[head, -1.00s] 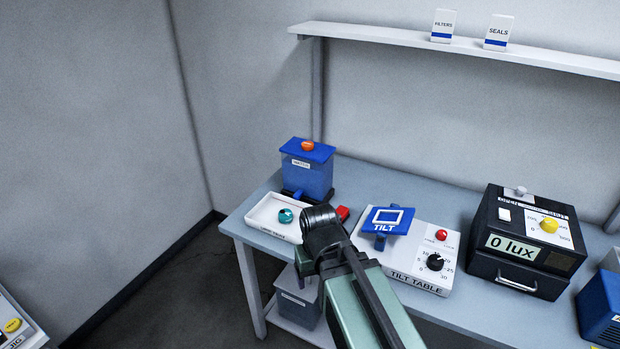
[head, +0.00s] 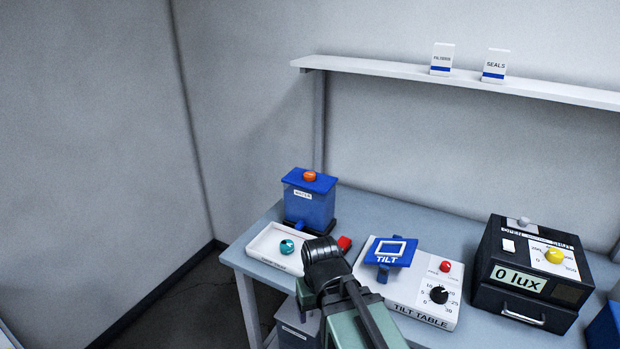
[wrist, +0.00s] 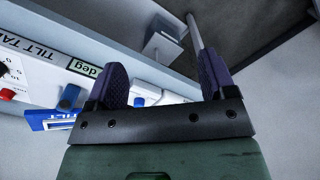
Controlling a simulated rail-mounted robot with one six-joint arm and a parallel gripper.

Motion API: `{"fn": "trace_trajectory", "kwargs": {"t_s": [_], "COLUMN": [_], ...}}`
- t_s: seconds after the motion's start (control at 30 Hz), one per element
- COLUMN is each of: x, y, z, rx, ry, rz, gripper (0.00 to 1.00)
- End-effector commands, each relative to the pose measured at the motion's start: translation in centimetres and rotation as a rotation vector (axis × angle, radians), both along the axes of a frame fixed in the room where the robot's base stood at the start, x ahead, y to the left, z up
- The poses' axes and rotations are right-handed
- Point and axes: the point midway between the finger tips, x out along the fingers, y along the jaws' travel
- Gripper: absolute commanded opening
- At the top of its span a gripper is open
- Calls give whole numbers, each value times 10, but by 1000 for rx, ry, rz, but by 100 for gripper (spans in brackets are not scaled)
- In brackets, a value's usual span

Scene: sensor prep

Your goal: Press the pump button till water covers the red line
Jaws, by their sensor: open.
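A blue container (head: 309,207) with a small label, too blurred to read surely, stands at the bench's back left in the head view. An orange-red button (head: 309,176) sits on its lid. I cannot make out a red line or a water level on it. In the wrist view my gripper (wrist: 161,72) is open, with two dark purple fingers apart and nothing between them. The bench edge and the tilt table (wrist: 30,62) show beyond and left of the fingers. In the head view my arm hides the gripper, well in front of the container.
A white tray (head: 262,243) with a teal knob (head: 287,246) sits before the container, and a red piece (head: 344,243) beside it. Right are the tilt table (head: 388,252) and a black lux box (head: 525,305). A shelf (head: 450,82) runs above.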

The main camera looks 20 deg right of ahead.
Motion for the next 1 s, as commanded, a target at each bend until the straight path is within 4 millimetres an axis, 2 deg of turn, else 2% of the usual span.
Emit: {"fn": "trace_trajectory", "kwargs": {"t_s": [0.37, 0.87, 1.0], "x": [0, 0, 0], "y": [0, 0, 0], "z": [0, 0, 0], "rx": [0, 0, 0], "ry": [0, 0, 0], "rz": [0, 0, 0], "gripper": [77, 2, 0]}}
